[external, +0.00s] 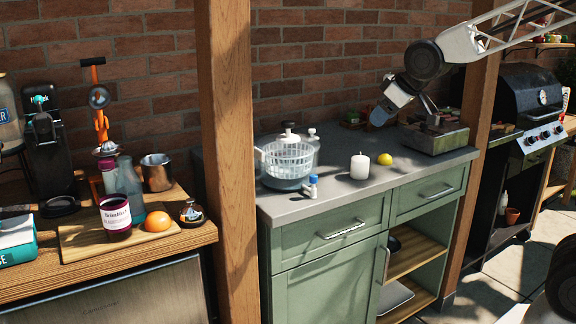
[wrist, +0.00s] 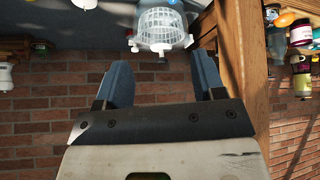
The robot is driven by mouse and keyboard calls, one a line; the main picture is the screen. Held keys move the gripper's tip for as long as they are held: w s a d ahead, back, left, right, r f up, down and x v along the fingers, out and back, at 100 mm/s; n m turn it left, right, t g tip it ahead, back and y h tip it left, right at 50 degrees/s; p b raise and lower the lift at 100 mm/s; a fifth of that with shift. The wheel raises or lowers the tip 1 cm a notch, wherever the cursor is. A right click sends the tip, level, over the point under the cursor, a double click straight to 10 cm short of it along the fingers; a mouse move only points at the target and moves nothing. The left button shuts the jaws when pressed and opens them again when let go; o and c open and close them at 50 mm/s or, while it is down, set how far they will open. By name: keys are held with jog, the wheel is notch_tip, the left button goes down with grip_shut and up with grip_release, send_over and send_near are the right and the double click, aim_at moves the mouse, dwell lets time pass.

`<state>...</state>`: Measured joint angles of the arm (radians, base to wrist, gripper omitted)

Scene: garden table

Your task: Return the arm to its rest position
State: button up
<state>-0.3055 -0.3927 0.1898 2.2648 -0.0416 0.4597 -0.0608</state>
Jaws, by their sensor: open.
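My gripper (external: 381,112) is in the air above the back right of the grey countertop, near the brick wall, in the external view. The arm reaches in from the upper right. In the wrist view, my gripper (wrist: 165,80) has its two blue-grey fingers spread apart, with nothing between them. The wrist view is upside down, with the brick wall low in it and a white basket (wrist: 161,28) beyond the fingertips.
The grey counter (external: 340,193) holds a white basket (external: 288,160), a white candle (external: 360,167), a yellow lemon (external: 385,159) and a box-like tray (external: 433,138) close to my gripper. A wooden post (external: 228,150) stands left of the counter. A black grill (external: 520,95) stands right.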

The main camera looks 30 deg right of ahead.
jog(key=s+d+f+m+g+h, duration=0.1)
jog(key=s+d+f+m+g, duration=0.1)
jog(key=s+d, duration=0.6)
jog(key=s+d+f+m+g+h, duration=0.1)
jog(key=s+d+f+m+g, duration=0.1)
jog(key=s+d, duration=0.6)
jog(key=s, duration=0.4)
jog(key=shift+s+f+m, duration=0.15)
jog(key=shift+s+m, duration=0.25)
